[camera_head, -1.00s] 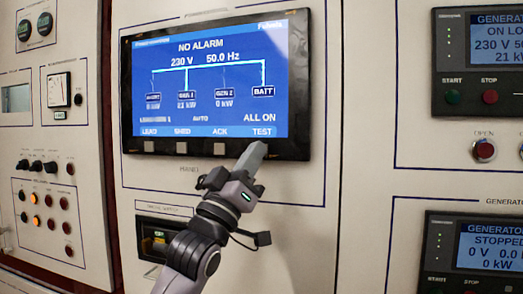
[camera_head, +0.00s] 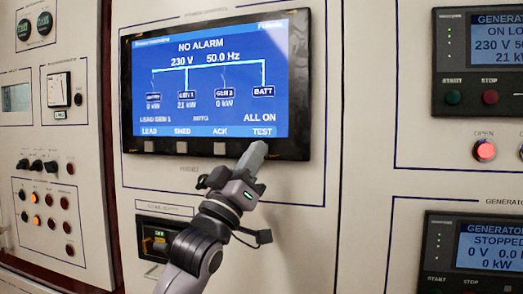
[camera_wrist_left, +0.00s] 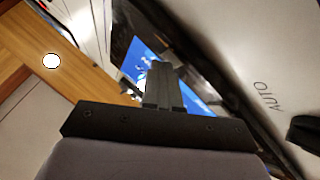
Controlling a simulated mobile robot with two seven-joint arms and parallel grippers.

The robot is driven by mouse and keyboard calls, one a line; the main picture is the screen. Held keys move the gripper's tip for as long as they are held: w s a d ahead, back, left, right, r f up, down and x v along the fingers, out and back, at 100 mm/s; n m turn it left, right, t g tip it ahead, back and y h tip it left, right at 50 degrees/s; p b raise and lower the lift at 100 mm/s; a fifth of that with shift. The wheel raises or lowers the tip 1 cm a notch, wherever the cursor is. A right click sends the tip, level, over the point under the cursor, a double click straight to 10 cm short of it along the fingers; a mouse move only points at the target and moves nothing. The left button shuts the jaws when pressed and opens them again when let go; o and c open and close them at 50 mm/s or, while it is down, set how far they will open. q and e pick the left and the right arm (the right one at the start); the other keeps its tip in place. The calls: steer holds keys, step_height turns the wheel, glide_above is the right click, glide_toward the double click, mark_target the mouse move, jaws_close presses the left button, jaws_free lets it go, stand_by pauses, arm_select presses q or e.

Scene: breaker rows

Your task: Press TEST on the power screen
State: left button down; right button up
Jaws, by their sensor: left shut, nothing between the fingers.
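The power screen (camera_head: 210,65) is a black-framed panel with a blue display in the head view, reading NO ALARM, 230 V and 50.0 Hz. Grey keys sit under LEAD, SHED and ACK; the spot under TEST is hidden by my left gripper (camera_head: 257,149). That gripper is shut and empty, its tips at the lower frame just below TEST. I cannot tell whether they touch. In the left wrist view the shut fingers (camera_wrist_left: 160,75) overlap the blue screen (camera_wrist_left: 197,103). My right gripper is not in view.
Generator panels (camera_head: 490,55) with buttons stand at the right; a red OPEN button (camera_head: 484,150) is lit. A panel of dials and knobs (camera_head: 58,90) is at the left. A switch recess (camera_head: 155,238) lies beside my left arm. The panel right of the gripper is clear.

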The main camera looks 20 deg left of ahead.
arm_select(q)
steer(key=shift+s, duration=0.8)
steer(key=s, duration=0.5)
steer(key=shift+a+p, duration=0.1)
steer(key=shift+p, duration=0.2)
step_height(320, 180, down, 33)
steer(key=a+g+y, duration=0.2)
steer(key=g+y, duration=0.3)
steer(key=g, duration=0.1)
steer(key=s+a+f+m+g+y, duration=0.1)
steer(key=s+f+g, duration=0.3)
steer(key=s+f, duration=0.7)
steer(key=s+a+f+m+g, duration=0.1)
steer(key=s+f+g, duration=0.3)
steer(key=s+f, duration=0.7)
step_height(320, 180, down, 6)
steer(key=shift+s+g+y, duration=0.25)
steer(key=shift+g+y, duration=0.05)
steer(key=shift+y, duration=0.1)
